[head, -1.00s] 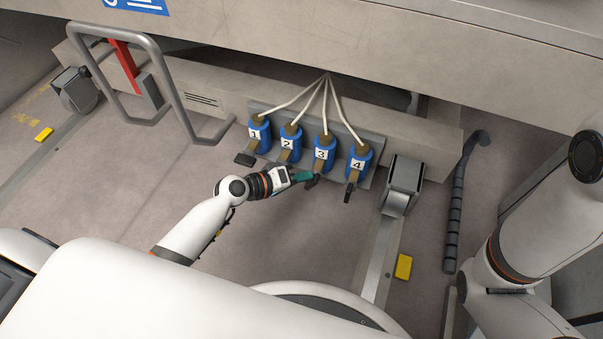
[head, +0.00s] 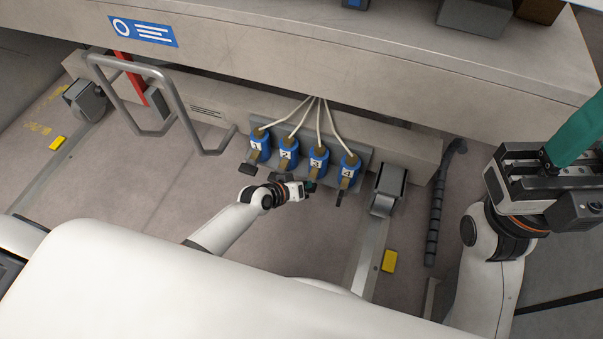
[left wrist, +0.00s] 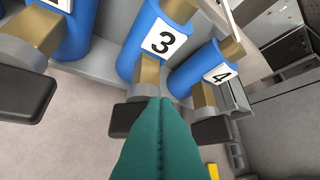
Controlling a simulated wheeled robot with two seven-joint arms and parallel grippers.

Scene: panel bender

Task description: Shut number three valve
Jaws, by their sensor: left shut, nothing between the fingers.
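Valve three is a blue body labelled 3 (head: 317,161) with a brass stem, third from left in a row on a grey plate. It is large in the left wrist view (left wrist: 160,40). Its black handle (left wrist: 123,119) lies partly hidden behind my green fingers. My left gripper (head: 311,186) is shut and empty, just in front of valve three's lower end; its closed fingertips also show in the left wrist view (left wrist: 160,104). I cannot tell whether they touch the handle. My right gripper (head: 577,135) is raised at the far right, its green fingertips cut off by the frame.
Valve four (head: 348,166) with its black handle (head: 339,198) is close on the right; valves two (head: 288,153) and one (head: 259,145) are on the left. White hoses rise from the valves under the machine's beam (head: 330,70). A grey block (head: 388,187) stands right of them.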

